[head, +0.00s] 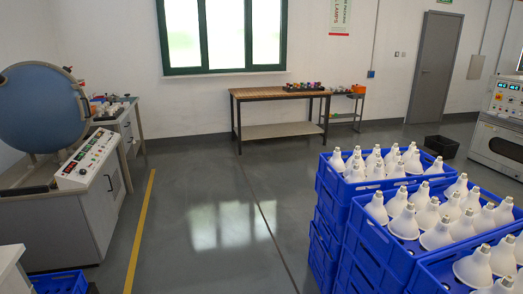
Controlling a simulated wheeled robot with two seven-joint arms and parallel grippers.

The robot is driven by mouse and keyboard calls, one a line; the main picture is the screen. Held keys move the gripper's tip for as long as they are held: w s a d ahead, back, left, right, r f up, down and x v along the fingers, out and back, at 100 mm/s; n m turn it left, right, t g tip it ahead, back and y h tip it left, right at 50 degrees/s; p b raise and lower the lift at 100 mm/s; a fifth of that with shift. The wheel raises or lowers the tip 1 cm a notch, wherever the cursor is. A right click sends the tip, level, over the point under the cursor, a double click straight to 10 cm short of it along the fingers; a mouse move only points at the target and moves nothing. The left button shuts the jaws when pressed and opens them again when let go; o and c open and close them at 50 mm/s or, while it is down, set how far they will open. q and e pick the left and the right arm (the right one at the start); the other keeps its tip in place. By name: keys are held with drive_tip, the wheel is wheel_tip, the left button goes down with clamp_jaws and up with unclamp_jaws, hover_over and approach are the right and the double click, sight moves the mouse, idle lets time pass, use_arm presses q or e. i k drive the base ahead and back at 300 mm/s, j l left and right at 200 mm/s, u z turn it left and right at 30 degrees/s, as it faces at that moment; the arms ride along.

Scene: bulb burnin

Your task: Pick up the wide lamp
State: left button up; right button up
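Many white reflector lamps with narrow metal-tipped necks pointing up stand in rows in stacked blue crates at the right. One broad white lamp (473,268) stands in the nearest blue crate (428,281), at the lower right. Smaller-looking lamps (336,160) stand in the farther crate (338,186). Another lamp (404,224) is in the middle crate (372,236). I cannot tell which one is the wide lamp. Neither of my grippers is in view.
A blue sphere (42,105) and a control box (88,158) stand on benches at the left. A wooden-topped table (278,92) is by the back wall. A black bin (441,146) and a test cabinet (500,140) are at the right. The middle floor (215,215) is clear.

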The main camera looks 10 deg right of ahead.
sight(354, 177)
drive_tip(key=i+z, duration=0.15)
drive_tip(key=i, duration=0.75)
drive_tip(key=i+j+z, duration=0.1)
drive_tip(key=i, duration=0.85)
